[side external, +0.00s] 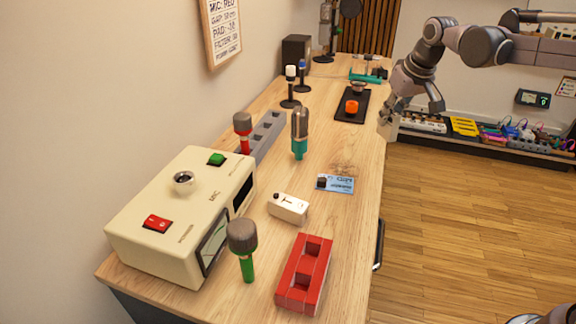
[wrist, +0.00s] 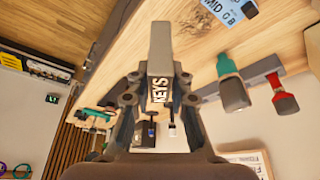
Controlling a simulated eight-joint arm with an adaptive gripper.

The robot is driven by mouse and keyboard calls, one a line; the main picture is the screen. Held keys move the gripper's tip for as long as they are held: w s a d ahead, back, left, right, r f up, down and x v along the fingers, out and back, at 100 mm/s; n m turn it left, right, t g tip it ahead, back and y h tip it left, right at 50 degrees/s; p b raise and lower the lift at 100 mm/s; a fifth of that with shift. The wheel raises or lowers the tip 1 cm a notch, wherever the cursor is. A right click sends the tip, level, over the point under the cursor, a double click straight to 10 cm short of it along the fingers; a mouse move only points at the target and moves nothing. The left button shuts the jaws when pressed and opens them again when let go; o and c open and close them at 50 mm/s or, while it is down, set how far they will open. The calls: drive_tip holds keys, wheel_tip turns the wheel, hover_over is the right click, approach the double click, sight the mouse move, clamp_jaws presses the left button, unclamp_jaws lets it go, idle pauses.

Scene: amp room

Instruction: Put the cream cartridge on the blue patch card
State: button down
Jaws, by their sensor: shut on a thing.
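My gripper (side external: 396,108) is shut on a pale block, which I take as the cream cartridge (side external: 388,127). It hangs beyond the table's right edge. In the wrist view the block (wrist: 160,48) sits between the fingers, with the word KEYS on its face; it looks greyish there. The blue patch card (side external: 335,184) lies flat on the table, nearer the side camera than my gripper and apart from it. A small dark block (side external: 321,182) stands on the card's left part. The card also shows at the top of the wrist view (wrist: 215,12), partly cut off.
A white pedal-like box (side external: 288,207), a red brick-like holder (side external: 304,274) and a green-handled microphone (side external: 244,250) stand nearer the camera. A teal microphone (side external: 300,134) stands beyond the card. A black tray (side external: 352,106) holds an orange piece. Bare wood lies right of the card.

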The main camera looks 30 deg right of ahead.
drive_tip(key=s+a+n, duration=0.1)
drive_tip(key=s+a, duration=0.1)
hover_over(335, 183)
drive_tip(key=shift+f, duration=5.65)
drive_tip(key=shift+f, duration=0.15)
drive_tip(key=c, duration=1.2)
unclamp_jaws()
